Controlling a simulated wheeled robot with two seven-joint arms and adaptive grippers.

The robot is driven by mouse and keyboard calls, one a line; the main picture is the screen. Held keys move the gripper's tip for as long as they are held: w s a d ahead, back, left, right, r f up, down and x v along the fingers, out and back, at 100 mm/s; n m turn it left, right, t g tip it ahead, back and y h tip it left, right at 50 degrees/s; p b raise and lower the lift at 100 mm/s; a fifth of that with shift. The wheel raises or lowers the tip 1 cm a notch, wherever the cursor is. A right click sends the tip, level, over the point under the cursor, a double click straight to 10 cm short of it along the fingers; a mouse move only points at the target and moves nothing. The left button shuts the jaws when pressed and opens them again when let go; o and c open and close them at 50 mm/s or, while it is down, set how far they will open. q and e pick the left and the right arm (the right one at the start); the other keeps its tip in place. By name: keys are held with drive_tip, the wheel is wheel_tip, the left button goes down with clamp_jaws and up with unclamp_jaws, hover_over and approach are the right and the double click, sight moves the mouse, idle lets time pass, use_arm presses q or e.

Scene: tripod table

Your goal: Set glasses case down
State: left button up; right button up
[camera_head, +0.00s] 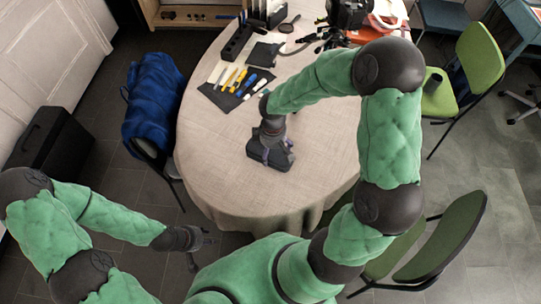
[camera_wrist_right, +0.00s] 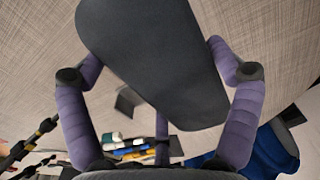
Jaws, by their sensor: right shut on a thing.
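The dark grey glasses case (camera_head: 268,160) is in my right gripper (camera_head: 273,143), over the near middle of the round table (camera_head: 215,150). In the right wrist view the case (camera_wrist_right: 155,55) lies between the purple fingers, its flat dark face filling the upper middle. I cannot tell whether its underside touches the cloth. My left gripper (camera_head: 204,244) is off the table at the lower left, with its fingers apart and nothing between them.
A dark mat with several markers (camera_head: 236,80) lies to the far left on the table. A black organiser (camera_head: 262,14), a camera (camera_head: 347,14) and an orange item (camera_head: 372,33) stand at the back. The near tabletop is clear. A blue jacket (camera_head: 152,100) hangs on a chair at left.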

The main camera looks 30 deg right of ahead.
drive_tip(key=shift+w+a+f, duration=0.15)
drive_tip(key=shift+w+f, duration=0.15)
drive_tip(key=shift+f, duration=0.05)
drive_tip(key=shift+w+f+b, duration=0.15)
drive_tip(key=shift+f+b, duration=0.85)
drive_tip(key=shift+f, duration=0.65)
drive_tip(key=shift+f, duration=0.1)
drive_tip(key=o, duration=1)
drive_tip(key=shift+o, duration=0.2)
